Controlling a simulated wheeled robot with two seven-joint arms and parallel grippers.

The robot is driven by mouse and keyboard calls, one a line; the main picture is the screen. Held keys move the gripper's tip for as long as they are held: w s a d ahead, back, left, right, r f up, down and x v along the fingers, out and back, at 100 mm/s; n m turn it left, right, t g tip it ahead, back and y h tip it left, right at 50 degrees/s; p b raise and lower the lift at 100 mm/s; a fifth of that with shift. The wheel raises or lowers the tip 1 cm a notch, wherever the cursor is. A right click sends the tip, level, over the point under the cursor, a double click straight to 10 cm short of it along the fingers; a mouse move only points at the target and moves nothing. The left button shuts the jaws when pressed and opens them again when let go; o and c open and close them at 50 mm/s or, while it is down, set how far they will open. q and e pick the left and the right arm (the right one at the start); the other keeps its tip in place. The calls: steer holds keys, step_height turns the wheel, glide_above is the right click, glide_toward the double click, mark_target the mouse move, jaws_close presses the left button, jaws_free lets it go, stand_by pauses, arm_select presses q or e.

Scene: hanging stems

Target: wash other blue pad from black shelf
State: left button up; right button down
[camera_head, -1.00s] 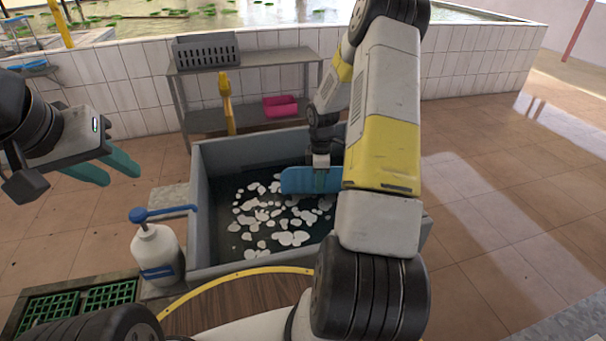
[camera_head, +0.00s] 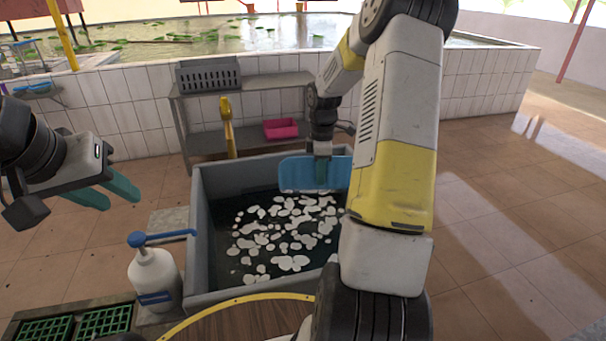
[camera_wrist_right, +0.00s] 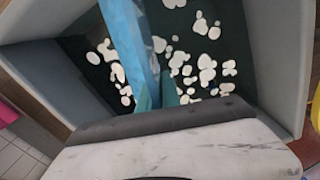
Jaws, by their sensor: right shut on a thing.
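The blue pad (camera_head: 299,174) is held by my right gripper (camera_head: 321,172) above the far side of the grey basin (camera_head: 198,225). The basin holds dark water with white foam patches (camera_head: 277,233). In the right wrist view the pad (camera_wrist_right: 128,38) stands edge-on between the teal fingers (camera_wrist_right: 157,92), with foam below it. My left gripper (camera_head: 108,192) is open and empty, to the left of the basin. The shelf behind the basin (camera_head: 263,82) looks grey and carries a dark slotted crate (camera_head: 208,75) and a pink tray (camera_head: 281,129).
A white pump bottle (camera_head: 154,278) with a blue top stands at the basin's front left. A yellow post-like tap (camera_head: 228,128) rises at the back rim. Green grates (camera_head: 103,322) lie at the lower left. The tiled floor at right (camera_head: 500,240) is clear.

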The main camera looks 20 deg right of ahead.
step_height(320, 180, up, 16)
stand_by(0.9)
stand_by(0.9)
